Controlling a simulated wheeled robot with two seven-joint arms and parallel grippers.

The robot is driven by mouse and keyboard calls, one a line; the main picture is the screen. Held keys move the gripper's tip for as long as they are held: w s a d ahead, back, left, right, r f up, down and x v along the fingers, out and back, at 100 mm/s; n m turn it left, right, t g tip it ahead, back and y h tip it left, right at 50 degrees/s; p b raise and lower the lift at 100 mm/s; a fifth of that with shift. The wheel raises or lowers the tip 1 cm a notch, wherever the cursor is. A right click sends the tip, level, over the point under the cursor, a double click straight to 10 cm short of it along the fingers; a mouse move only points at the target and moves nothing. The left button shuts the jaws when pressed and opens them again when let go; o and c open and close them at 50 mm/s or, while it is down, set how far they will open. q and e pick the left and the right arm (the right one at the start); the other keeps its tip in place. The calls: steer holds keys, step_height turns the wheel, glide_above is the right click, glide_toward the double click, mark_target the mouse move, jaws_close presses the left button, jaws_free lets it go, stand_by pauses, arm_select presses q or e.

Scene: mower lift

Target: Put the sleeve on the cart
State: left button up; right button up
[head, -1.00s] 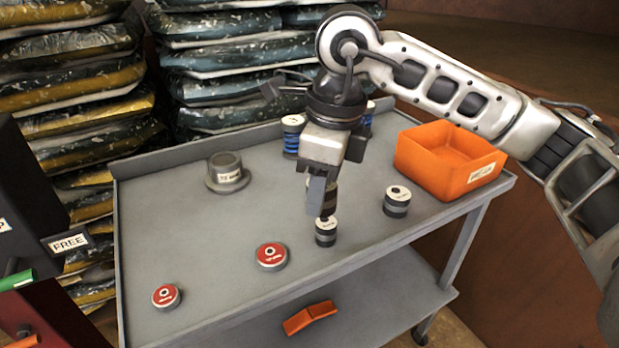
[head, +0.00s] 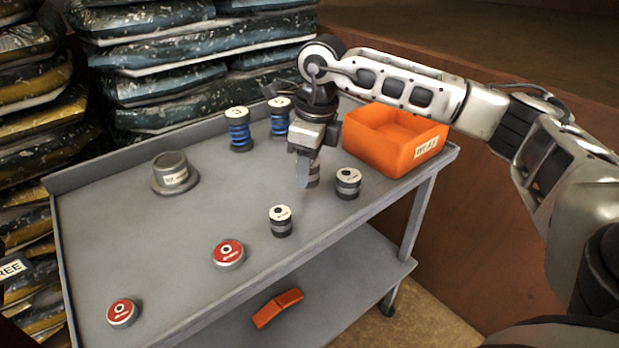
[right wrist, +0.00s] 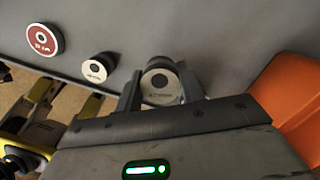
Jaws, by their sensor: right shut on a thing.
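The grey cart (head: 130,222) has a flat top with a raised back edge. My right gripper (head: 307,176) is over the back right part of that top, pointing down. My left gripper is not in view.
Two similar cylinders (head: 281,221) (head: 348,183) stand near the gripper. An orange bin (head: 420,155) is at the back right. Blue springs (head: 239,130), a flanged grey cup (head: 174,175) and red-topped discs (head: 229,254) stand left. An orange piece (head: 278,307) lies on the lower shelf.

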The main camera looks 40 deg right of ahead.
mark_target(310, 180)
steer(key=shift+w+d+f, duration=0.1)
steer(key=shift+d+f, duration=0.1)
steer(key=f, duration=0.3)
steer(key=shift+w+d+f, duration=0.1)
steer(key=shift+w+d, duration=0.05)
steer(key=shift+d, duration=0.1)
steer(key=shift+f, duration=0.25)
steer(key=shift+f, duration=0.15)
steer(key=o, duration=1.3)
